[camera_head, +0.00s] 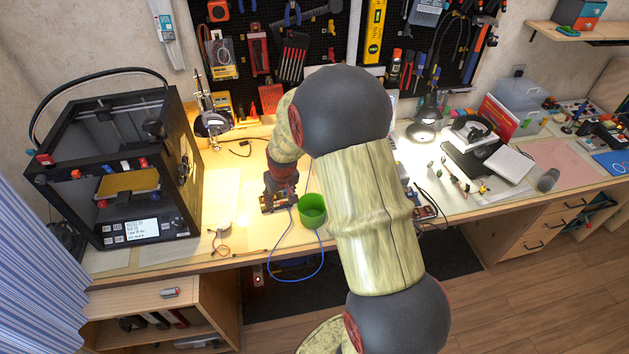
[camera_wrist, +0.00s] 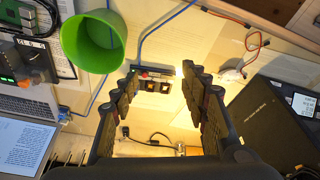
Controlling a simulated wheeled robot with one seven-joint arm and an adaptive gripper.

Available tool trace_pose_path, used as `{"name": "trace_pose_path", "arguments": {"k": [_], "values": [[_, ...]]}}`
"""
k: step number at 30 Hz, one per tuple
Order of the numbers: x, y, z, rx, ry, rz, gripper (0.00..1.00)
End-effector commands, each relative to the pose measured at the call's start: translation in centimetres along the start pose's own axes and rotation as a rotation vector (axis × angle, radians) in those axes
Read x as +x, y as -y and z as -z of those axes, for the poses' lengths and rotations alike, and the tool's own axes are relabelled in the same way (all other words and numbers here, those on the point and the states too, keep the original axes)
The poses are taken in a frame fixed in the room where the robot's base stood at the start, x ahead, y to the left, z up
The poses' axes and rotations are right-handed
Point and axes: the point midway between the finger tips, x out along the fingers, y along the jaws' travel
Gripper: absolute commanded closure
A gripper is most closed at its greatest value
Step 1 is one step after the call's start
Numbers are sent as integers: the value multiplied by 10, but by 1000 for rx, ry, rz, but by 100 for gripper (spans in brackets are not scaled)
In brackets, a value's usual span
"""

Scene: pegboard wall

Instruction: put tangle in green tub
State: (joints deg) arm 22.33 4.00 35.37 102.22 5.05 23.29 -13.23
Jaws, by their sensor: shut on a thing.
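The green tub (camera_head: 312,211) stands open on the desk, just right of my gripper (camera_head: 279,203). In the wrist view the tub (camera_wrist: 76,48) is at the upper left and looks empty where its inside shows. My gripper (camera_wrist: 160,75) has its fingers apart, closed on the tangle (camera_wrist: 152,84). The tangle looks like a small board with dark square parts between the fingertips, with a blue cable (camera_wrist: 152,32) running from it. In the head view the blue cable (camera_head: 321,262) loops over the desk's front edge. My fingers partly hide the tangle.
A black 3D printer (camera_head: 130,170) stands to the left. A small round white item with thin wires (camera_head: 222,228) lies on the desk. A lamp (camera_head: 425,125), a white box and papers fill the right. My arm covers the middle of the desk.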

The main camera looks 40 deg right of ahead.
Motion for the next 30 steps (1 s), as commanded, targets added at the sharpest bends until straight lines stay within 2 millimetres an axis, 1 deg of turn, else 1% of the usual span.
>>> {"name": "trace_pose_path", "arguments": {"k": [1,3,6,9,12,19,23,30], "values": [[-6,-27,1,33,0,-8,64],[-13,-55,2,63,-1,-15,64],[-22,-86,1,93,-2,-22,64],[-27,-106,-1,112,-2,-25,64],[-29,-115,-2,121,-2,-27,64],[-22,-117,-4,122,-2,-27,64],[-12,-117,-7,122,-2,-27,64],[12,-116,-14,122,-1,-27,64]]}}
